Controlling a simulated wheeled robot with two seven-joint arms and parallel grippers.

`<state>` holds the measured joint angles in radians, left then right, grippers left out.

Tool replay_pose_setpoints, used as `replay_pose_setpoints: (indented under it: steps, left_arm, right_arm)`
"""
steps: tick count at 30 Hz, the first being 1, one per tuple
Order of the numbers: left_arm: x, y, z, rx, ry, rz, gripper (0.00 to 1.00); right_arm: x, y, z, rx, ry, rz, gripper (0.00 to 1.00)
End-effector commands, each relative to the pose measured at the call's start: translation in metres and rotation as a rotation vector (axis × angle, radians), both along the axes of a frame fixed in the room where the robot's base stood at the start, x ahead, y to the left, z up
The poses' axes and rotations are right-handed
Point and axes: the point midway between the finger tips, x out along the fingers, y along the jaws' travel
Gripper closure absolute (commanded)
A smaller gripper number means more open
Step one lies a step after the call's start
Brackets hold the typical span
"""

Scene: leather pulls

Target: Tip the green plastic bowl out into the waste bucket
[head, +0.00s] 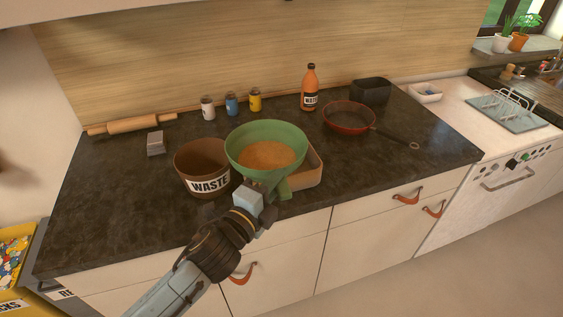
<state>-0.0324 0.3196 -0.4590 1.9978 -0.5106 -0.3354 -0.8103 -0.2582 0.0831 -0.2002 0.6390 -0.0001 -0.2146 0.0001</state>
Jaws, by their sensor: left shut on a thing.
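The green plastic bowl (241,152) is held above the dark counter, near its front edge. It looks roughly level, and orange-brown contents (266,155) lie inside it. My left gripper (264,189) is shut on the bowl at its near side; the fingertips are partly hidden against the bowl. The brown waste bucket (190,160), labelled WASTE, stands upright on the counter just left of the bowl. The bowl's left rim overlaps the bucket's right side in the head view. The bucket's inside shows only partly, and I cannot tell what is in it. My right gripper is not in view.
A tan tray (310,170) sits partly hidden behind the bowl. A red pan (349,117), an orange bottle (310,90), several small jars (231,104), a grey block (156,143) and a rolling pin (132,124) stand farther back. The counter left of the bucket is clear.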

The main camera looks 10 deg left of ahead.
Motion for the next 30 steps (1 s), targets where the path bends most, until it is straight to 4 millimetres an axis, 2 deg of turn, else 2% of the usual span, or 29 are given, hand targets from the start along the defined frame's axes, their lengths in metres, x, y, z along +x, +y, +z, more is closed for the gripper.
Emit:
replay_pose_setpoints:
  steps: [2, 7, 11, 15, 22, 27, 30]
  left_arm:
    - [0.000, 0.001, 0.003, -0.010, -0.003, 0.000, 1.00]
    - [0.000, 0.008, 0.014, -0.069, -0.002, 0.001, 1.00]
    - [0.001, 0.015, 0.028, -0.144, -0.001, 0.002, 1.00]
    - [0.001, 0.024, 0.043, -0.228, 0.002, 0.002, 1.00]
    - [0.001, 0.038, 0.067, -0.365, 0.006, 0.002, 1.00]
    - [0.002, 0.052, 0.081, -0.475, 0.008, 0.001, 1.00]
    - [0.002, 0.051, 0.080, -0.474, 0.010, 0.001, 1.00]
  right_arm:
    - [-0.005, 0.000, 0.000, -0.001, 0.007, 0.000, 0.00]
    - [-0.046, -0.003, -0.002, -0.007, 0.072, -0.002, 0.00]
    - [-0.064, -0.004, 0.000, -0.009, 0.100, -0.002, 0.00]
    - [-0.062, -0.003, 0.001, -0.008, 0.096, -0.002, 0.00]
    - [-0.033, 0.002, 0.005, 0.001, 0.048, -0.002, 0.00]
    - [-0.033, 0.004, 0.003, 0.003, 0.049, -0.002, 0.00]
    - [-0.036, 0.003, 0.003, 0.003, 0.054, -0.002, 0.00]
